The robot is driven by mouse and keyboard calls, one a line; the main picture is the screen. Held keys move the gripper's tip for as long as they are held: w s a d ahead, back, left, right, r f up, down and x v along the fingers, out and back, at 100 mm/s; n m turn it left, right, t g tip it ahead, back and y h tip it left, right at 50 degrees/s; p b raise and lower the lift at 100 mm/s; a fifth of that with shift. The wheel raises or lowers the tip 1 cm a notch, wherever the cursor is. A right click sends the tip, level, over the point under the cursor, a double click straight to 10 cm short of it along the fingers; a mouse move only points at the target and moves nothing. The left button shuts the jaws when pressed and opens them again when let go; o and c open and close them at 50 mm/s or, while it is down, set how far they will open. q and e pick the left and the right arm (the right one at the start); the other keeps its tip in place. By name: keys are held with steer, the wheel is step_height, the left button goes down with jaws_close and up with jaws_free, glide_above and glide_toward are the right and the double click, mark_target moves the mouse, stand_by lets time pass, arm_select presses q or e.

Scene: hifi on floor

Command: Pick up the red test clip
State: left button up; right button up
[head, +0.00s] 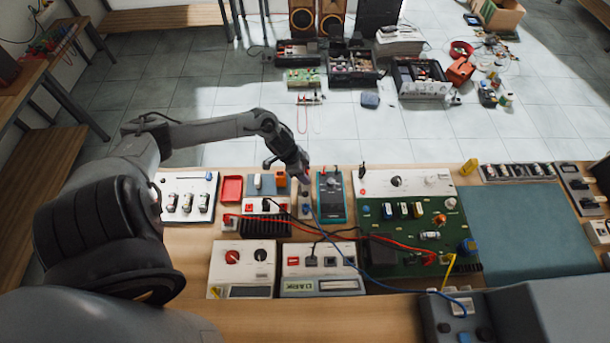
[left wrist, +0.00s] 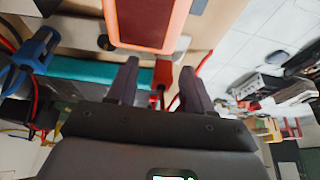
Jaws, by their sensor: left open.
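My left gripper (head: 303,178) reaches down over the back half of the bench, just left of the teal multimeter (head: 331,197). In the left wrist view its two dark fingers (left wrist: 157,92) are apart. A small red piece, which looks like the red test clip (left wrist: 160,78), shows in the gap between them. I cannot tell whether either finger touches it. In the head view the clip is mostly hidden by the gripper and too small to make out. A blue clip (left wrist: 36,48) with wires shows at the left of the wrist view. My right gripper is not seen.
An orange-rimmed block (left wrist: 146,22) is close to the fingers. Red and blue leads cross the bench by a green circuit board (head: 412,235) and white instrument boxes (head: 243,268). A blue-grey mat (head: 527,228) is clear at right. Speakers (head: 318,18) stand on the floor behind.

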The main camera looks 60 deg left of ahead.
arm_select(q)
steer(key=shift+f, duration=0.15)
steer(key=c, duration=0.9)
steer(key=shift+w, duration=0.1)
